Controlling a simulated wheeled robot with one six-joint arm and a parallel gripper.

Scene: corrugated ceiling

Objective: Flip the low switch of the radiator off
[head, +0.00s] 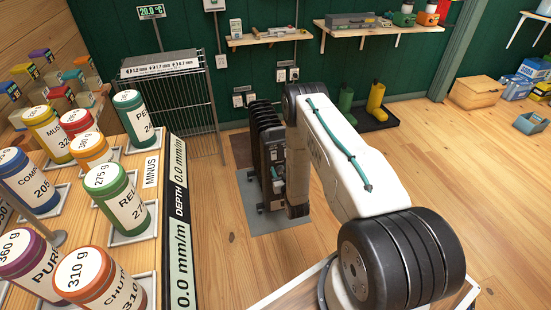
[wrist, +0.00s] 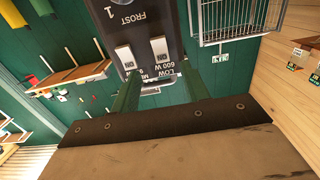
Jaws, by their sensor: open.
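The radiator (head: 266,128) is dark and finned and stands on the floor near the green wall, partly hidden by my arm in the head view. Its control panel (wrist: 141,18) fills the top middle of the wrist view, with two white rocker switches side by side. The low switch (wrist: 159,50) is the right one, above the label "LOW 600 W". The other switch (wrist: 126,57) is to its left, its label partly hidden. My gripper (wrist: 160,74) is open, its two green fingers spread below the panel with nothing between them. Contact cannot be told.
A grey mat (head: 250,212) lies under the radiator. A wire rack (head: 168,90) stands to its left against the wall. A counter with several labelled jars is at the left. Boots (head: 375,100) stand on a dark tray at the right. The wooden floor at right is largely clear.

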